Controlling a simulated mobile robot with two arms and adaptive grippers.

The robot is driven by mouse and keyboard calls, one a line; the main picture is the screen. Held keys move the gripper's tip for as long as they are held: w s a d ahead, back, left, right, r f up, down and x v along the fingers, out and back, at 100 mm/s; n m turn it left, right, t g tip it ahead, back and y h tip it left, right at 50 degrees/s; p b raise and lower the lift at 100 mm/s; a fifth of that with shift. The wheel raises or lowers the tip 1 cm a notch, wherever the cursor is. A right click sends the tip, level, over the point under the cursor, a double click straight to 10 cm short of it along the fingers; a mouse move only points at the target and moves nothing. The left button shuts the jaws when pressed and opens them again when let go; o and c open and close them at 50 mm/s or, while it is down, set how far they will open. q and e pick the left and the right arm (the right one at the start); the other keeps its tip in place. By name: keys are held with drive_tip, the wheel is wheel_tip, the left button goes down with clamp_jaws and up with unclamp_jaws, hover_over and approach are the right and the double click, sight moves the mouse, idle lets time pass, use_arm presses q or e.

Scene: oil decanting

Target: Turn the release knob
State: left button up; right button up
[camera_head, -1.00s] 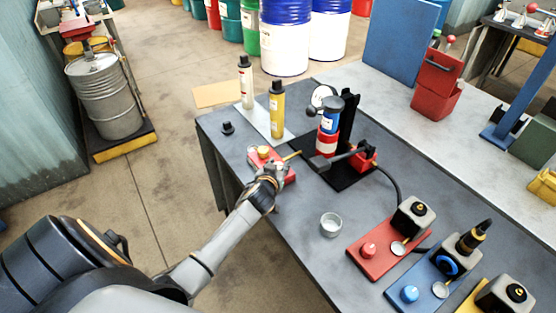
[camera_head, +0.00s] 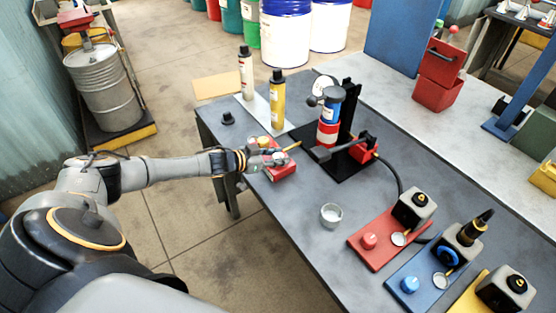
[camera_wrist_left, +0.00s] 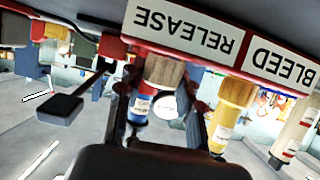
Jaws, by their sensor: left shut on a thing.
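The red valve box (camera_head: 282,172) sits near the table's left edge. The wrist view shows its RELEASE label (camera_wrist_left: 185,28) and BLEED label (camera_wrist_left: 278,68) upside down. The pale ribbed release knob (camera_wrist_left: 165,72) stands under the RELEASE label, between the dark fingers of my left gripper (camera_wrist_left: 158,105). A smooth yellow knob (camera_wrist_left: 235,93) stands by the BLEED label, outside the fingers. In the head view my left gripper (camera_head: 268,158) reaches in from the left and is shut on the release knob, partly hiding it and the box. My right gripper is out of view.
A yellow bottle (camera_head: 277,104) and a white-labelled bottle (camera_head: 245,77) stand behind the box. A press with a red and blue cylinder (camera_head: 328,120) is to the right. A small cup (camera_head: 331,216) and coloured stations (camera_head: 388,242) stand nearer; table between is clear.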

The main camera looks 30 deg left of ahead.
use_arm(q)
drive_tip(key=shift+w+a+m+g+h+b, duration=0.1)
drive_tip(key=shift+m+g+h+b, duration=0.3)
drive_tip(key=shift+m+h+b, duration=0.4)
drive_tip(key=shift+r+h, duration=0.1)
drive_tip(key=shift+h, duration=0.2)
drive_tip(key=o, duration=0.9)
drive_tip(key=shift+m, duration=0.3)
drive_tip(key=o, duration=0.3)
drive_tip(key=v, duration=1.1)
drive_tip(key=shift+s+a+r, duration=0.2)
drive_tip(key=shift+s, duration=0.1)
